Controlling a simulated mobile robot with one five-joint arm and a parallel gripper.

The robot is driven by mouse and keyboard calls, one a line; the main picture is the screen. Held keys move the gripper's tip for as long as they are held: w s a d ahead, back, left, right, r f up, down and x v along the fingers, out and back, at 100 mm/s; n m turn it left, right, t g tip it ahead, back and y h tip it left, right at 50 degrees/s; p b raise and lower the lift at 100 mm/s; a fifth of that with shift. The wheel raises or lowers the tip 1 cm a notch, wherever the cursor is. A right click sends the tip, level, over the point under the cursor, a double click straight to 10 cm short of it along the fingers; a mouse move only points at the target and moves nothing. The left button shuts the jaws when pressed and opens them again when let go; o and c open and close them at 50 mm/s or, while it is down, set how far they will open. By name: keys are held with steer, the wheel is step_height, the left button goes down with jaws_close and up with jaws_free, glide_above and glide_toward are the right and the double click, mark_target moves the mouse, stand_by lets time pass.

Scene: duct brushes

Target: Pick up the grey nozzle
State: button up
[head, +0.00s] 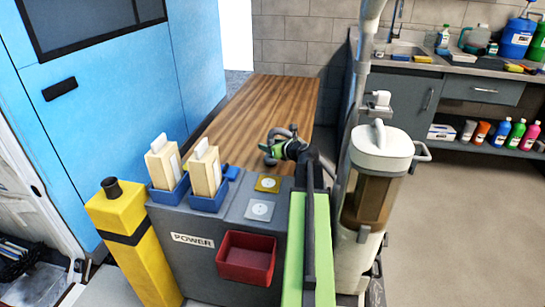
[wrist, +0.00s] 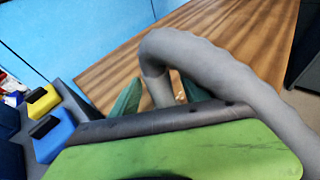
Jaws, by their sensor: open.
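A grey curved tube, which looks like the grey nozzle (wrist: 205,65), arches across the wrist view, its short end pointing down. In the head view a small grey curve, likely the same nozzle (head: 278,132), shows at my gripper (head: 271,153), over the wooden top. My gripper (wrist: 158,93) is open; its green fingers show on either side of the tube's end in the wrist view. Whether they touch it is hidden. The lower ends of the fingers are covered by a green panel with a dark rim.
The wooden top (head: 255,105) is largely bare beyond my gripper. A grey POWER console (head: 193,250) with blue holders (head: 207,203) and a red bin (head: 246,257) stands in front. A white canister (head: 382,150) stands right. A blue wall (head: 130,90) borders the left.

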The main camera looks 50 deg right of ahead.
jaws_close()
steer(key=shift+r, duration=0.15)
stand_by(0.4)
step_height(320, 180, up, 15)
steer(key=p, duration=1.5)
